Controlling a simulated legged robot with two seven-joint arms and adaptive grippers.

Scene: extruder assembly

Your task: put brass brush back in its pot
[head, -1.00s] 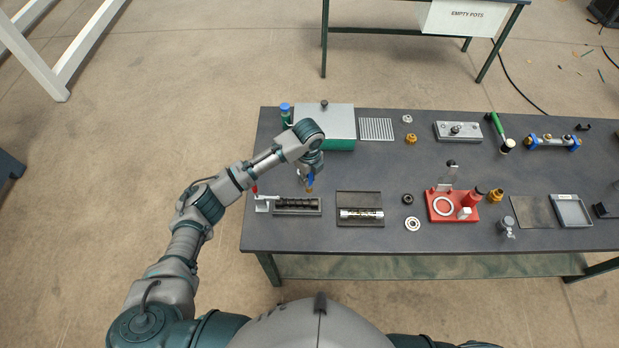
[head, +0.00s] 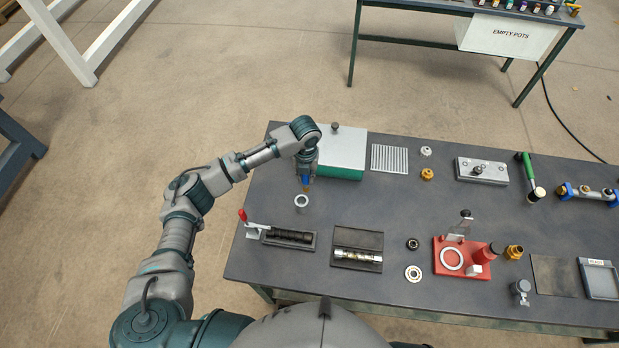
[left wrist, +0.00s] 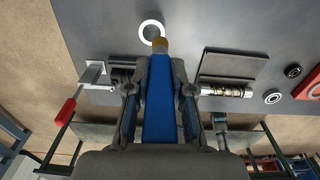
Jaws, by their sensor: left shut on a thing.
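The brass brush has a blue handle (left wrist: 160,110) and a brass-coloured tip (left wrist: 160,44) in the left wrist view. My left gripper (head: 306,177) is shut on the handle, and the brush (head: 305,183) hangs tip-down below it in the head view. The pot (head: 301,204) is a small grey cylinder with an open round top, standing upright on the table. The tip shows just above the pot in the head view. In the left wrist view the tip overlaps the near edge of the pot's ring (left wrist: 151,24). The tip appears outside the opening. My right gripper is not in view.
A toggle clamp with a red handle (head: 242,215) and a tray with a dark screw (head: 289,237) lie in front of the pot. A white-and-green box (head: 341,150) stands behind. A holder with a metal shaft (head: 357,255) lies to the right. Table between is clear.

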